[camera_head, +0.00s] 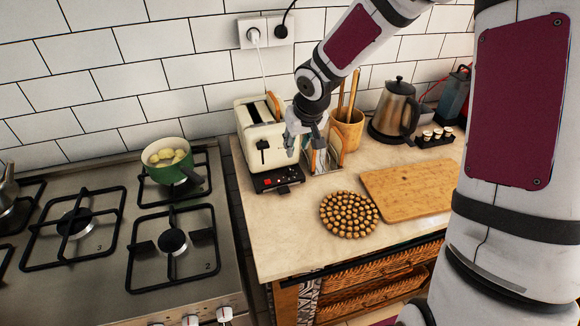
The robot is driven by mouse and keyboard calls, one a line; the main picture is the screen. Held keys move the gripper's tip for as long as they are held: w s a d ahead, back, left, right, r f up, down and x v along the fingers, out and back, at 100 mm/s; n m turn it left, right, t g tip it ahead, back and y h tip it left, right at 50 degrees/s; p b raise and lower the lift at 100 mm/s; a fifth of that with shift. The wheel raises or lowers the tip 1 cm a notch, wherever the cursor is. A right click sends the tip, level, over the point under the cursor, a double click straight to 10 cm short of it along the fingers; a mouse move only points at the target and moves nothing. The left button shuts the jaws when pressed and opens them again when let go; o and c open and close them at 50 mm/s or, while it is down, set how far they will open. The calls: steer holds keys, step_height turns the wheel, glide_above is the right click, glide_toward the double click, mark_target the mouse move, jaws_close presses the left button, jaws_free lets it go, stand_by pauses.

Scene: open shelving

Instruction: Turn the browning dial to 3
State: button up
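A cream toaster (258,122) stands on the counter against the wall, with bread showing at its top. Its black control panel (276,180), at the bottom of the front, carries a red light or button and small knobs. Which of these is the browning dial, and its setting, are too small to tell. My gripper (298,148) points down at the right side of the toaster's front, above the panel. It hides part of the toaster. Whether it touches the toaster, and whether its fingers are open or shut, I cannot tell.
A rack (321,160) and a utensil holder (346,130) stand close right of my gripper. A kettle (396,110) is farther right. A round trivet (349,214) and cutting board (407,188) lie in front. A stove (110,270) with a green pot (172,172) is left.

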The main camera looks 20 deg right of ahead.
mark_target(289, 168)
steer(key=b+x, duration=0.2)
steer(key=x, duration=1.1)
steer(key=shift+w+f, duration=0.1)
steer(key=shift+f, duration=0.25)
jaws_close()
